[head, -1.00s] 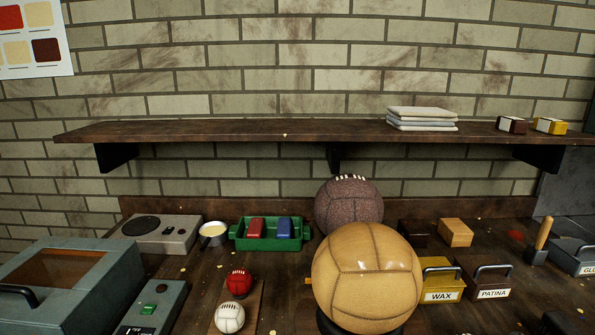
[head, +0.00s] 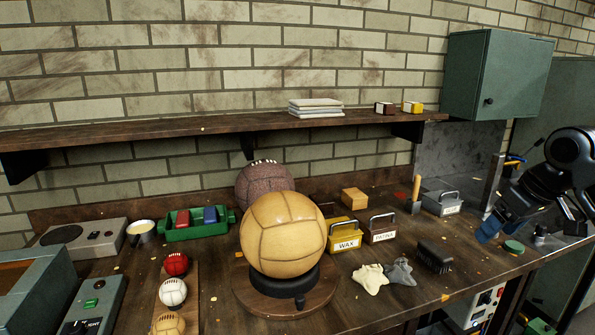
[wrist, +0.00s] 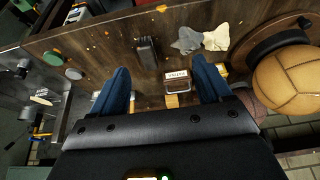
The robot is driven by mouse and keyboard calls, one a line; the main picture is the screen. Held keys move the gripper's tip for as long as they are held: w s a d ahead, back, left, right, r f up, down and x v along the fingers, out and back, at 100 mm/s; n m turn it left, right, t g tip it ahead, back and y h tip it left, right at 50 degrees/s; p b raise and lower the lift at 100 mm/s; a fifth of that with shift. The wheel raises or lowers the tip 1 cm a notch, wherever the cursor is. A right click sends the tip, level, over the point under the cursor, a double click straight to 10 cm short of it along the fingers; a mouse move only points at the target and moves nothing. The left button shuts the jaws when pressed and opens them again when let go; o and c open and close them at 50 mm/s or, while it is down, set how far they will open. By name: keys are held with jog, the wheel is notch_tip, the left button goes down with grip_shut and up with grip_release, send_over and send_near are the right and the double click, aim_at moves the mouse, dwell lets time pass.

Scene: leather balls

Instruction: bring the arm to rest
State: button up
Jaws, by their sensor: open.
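My gripper (head: 528,219) is at the right of the head view, above the right end of the workbench, with part of my black arm behind it. In the wrist view my gripper (wrist: 160,92) shows two blue fingers spread wide apart with nothing between them but the bench further off. The patina box (wrist: 179,86) and a dark brush (wrist: 148,53) lie beyond the fingers, apart from them. The tan ball (head: 284,235) sits on a black ring on a round wooden stand, well to the left of my gripper.
A shelf (head: 200,133) and a green cabinet (head: 492,76) hang on the brick wall.

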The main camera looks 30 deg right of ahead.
jog(key=w+a+f+t+y+b, duration=0.1)
jog(key=w+a+f+t, duration=0.2)
jog(key=w+a, duration=0.35)
jog(key=w+a+f+m+t+y+b, duration=0.1)
jog(key=w+a+f+t, duration=0.2)
jog(key=a, duration=0.7)
jog(key=w+a+f+t+b, duration=0.1)
jog(key=w+a+f+t, duration=0.1)
jog(key=w+a+f, duration=0.35)
jog(key=s+a+f+m+t+b, duration=0.1)
jog(key=s+a+f+m, duration=0.15)
jog(key=a, duration=0.85)
jog(key=s+a+f+h+b, duration=0.1)
jog(key=s+a+f+b, duration=0.1)
jog(key=s+a+f, duration=0.45)
jog(key=s+a+f+h+b, duration=0.15)
jog(key=s+a, duration=0.25)
jog(key=s, duration=0.5)
jog(key=s+d+r+n+t+y+b, duration=0.1)
jog(key=s+n, duration=0.5)
jog(key=s, duration=1.4)
jog(key=shift+d+r+b, duration=0.3)
jog(key=shift+r+b, duration=0.15)
jog(key=shift+b, duration=0.2)
jog(key=shift+s, duration=0.1)
